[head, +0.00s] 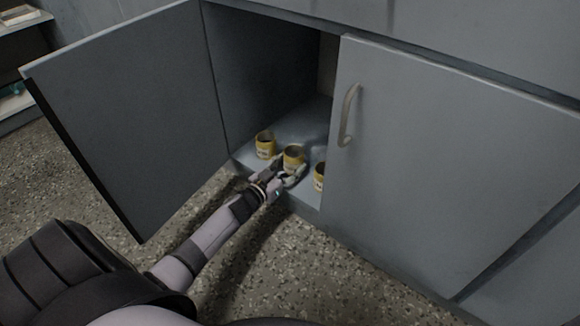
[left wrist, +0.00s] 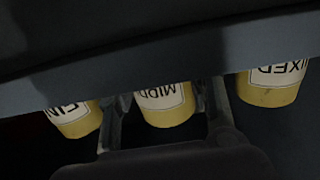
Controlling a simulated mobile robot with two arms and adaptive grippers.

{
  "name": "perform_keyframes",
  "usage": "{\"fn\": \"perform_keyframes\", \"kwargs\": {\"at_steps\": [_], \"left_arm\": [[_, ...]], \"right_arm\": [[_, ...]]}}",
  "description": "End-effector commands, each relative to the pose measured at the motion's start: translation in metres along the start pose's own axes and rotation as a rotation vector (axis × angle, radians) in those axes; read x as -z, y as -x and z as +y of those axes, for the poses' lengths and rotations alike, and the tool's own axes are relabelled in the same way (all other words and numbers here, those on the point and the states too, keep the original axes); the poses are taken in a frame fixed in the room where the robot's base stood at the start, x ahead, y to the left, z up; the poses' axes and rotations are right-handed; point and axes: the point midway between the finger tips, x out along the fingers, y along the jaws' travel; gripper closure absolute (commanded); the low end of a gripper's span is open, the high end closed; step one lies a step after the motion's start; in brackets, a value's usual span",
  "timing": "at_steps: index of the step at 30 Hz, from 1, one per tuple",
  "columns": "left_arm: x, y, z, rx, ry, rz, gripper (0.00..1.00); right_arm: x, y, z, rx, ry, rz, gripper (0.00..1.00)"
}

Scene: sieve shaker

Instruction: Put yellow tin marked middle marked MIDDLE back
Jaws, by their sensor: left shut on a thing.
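The yellow tin marked MIDDLE (head: 293,155) stands upright on the cabinet floor, between two other yellow tins. In the left wrist view its label (left wrist: 162,97) reads upside down and partly cut off. My left gripper (head: 287,173) reaches into the open cabinet and is shut on this tin, with a finger on each side of it in the left wrist view (left wrist: 167,118). My right gripper is in neither view.
The left door (head: 130,110) stands open.

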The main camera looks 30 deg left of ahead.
Motion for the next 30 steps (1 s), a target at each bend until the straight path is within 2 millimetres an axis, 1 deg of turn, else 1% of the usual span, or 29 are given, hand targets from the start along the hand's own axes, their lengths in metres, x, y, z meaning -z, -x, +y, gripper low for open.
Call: {"fn": "perform_keyframes", "kwargs": {"at_steps": [2,3,12,20,23,26,30], "left_arm": [[-0.003,0.0,0.0,0.0,0.0,0.0,0.83],[-0.004,0.0,0.0,0.0,0.0,-0.001,0.52],[-0.003,0.0,0.0,0.0,0.0,-0.001,0.33],[-0.002,0.0,0.0,0.0,0.0,-0.001,0.33],[0.002,0.002,0.0,-0.001,0.0,-0.001,0.33],[0.003,0.015,0.001,-0.001,0.003,-0.003,0.33],[0.004,0.044,0.001,0.0,0.003,-0.006,0.33]], "right_arm": [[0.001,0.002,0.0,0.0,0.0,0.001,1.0],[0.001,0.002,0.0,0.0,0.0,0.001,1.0],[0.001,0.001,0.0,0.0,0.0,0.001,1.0],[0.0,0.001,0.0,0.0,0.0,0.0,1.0],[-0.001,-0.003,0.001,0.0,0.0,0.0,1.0],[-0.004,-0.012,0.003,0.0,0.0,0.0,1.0],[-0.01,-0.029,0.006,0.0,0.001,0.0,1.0]]}}
